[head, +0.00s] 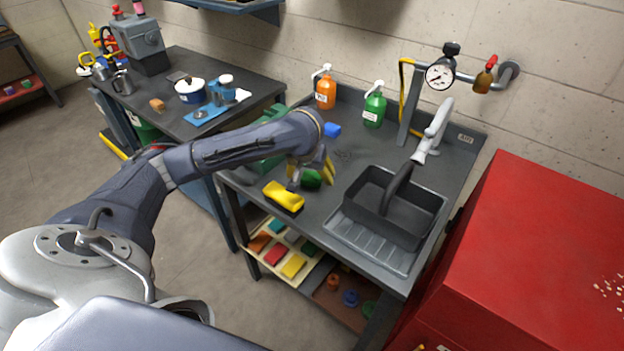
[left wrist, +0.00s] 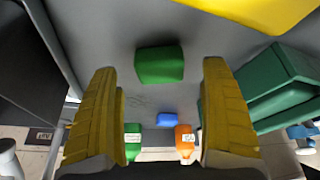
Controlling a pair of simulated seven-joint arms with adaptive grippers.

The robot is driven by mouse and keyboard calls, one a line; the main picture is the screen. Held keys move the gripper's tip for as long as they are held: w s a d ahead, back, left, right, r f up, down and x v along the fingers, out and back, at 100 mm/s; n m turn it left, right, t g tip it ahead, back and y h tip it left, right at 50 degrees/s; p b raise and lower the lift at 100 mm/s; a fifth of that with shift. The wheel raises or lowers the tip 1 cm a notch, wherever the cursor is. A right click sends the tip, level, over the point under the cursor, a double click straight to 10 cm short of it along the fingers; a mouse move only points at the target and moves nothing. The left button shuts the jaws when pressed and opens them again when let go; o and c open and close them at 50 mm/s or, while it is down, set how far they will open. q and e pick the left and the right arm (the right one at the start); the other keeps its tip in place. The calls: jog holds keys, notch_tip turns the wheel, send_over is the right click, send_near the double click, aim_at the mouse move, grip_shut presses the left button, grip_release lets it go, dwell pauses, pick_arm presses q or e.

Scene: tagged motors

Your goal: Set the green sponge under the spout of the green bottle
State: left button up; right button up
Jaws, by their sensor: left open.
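The green sponge (head: 311,181) lies on the grey sink bench, partly hidden by my left gripper (head: 312,173). In the left wrist view the green sponge (left wrist: 160,64) appears between the two yellow fingers, with clear space on both sides. The left gripper is open and close to the sponge, not closed on it. The green bottle (head: 373,109) with a white pump spout stands at the back of the bench, apart from the sponge. It also shows in the left wrist view (left wrist: 132,142). My right gripper is not in view.
A yellow sponge (head: 283,197) lies nearby at the front edge. A blue sponge (head: 332,130) and orange bottle (head: 325,92) stand behind. A green bin (head: 270,158) is left of the gripper; a dark caddy (head: 372,215) is right. Bench in front of the green bottle is clear.

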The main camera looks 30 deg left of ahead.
aim_at(312, 175)
pick_arm(q)
jog(key=shift+x, duration=1.45)
jog(key=c, duration=1)
jog(key=shift+r, duration=0.15)
jog(key=shift+c, duration=0.2)
notch_tip(312, 175, up, 19)
jog(key=s+d+f+m+h, duration=0.1)
jog(key=d+f+m, duration=0.15)
jog(key=d, duration=0.45)
jog(key=s+d+f+m, duration=0.1)
jog(key=s+d+f, duration=0.1)
jog(key=d+f, duration=0.3)
jog(key=shift+s+d+r, duration=0.3)
jog(key=shift+s+r, duration=0.15)
jog(key=shift+s, duration=0.35)
jog(key=shift+s+d+r, duration=0.35)
jog(key=shift+s+r, duration=0.1)
jog(key=shift+s, duration=0.4)
jog(key=shift+s+d+r, duration=0.3)
jog(key=shift+s+r, duration=0.15)
jog(key=shift+s, duration=0.35)
